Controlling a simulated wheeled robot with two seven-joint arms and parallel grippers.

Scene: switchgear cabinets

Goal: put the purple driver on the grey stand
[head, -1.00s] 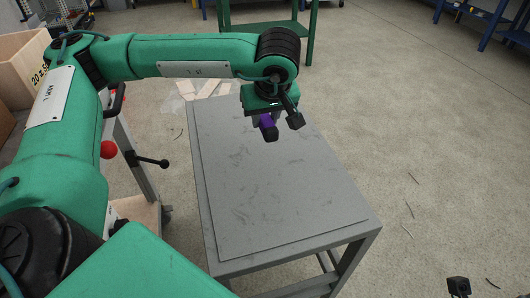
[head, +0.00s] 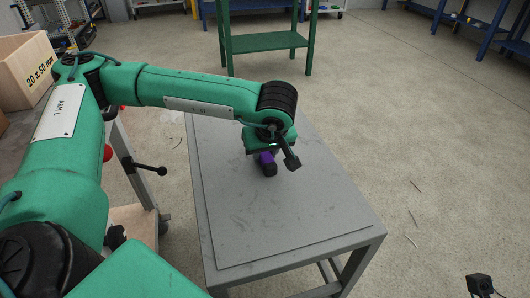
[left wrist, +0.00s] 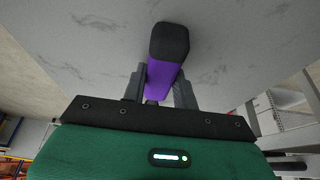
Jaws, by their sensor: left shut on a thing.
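The purple driver (head: 265,157) has a purple body and a black end. My left gripper (head: 268,160) is shut on it above the far half of the grey stand (head: 280,220). In the left wrist view the driver (left wrist: 163,78) sits between the two fingers of the left gripper (left wrist: 160,88), black end pointing away, with the grey top (left wrist: 90,35) behind it. I cannot tell whether the driver touches the top. A black fingertip, apparently of my right gripper (head: 480,285), shows at the bottom right corner; the rest is out of frame.
The stand's top is bare in front of the driver. A cart with a black-handled lever (head: 150,169) stands close to its left. Open floor lies to the right.

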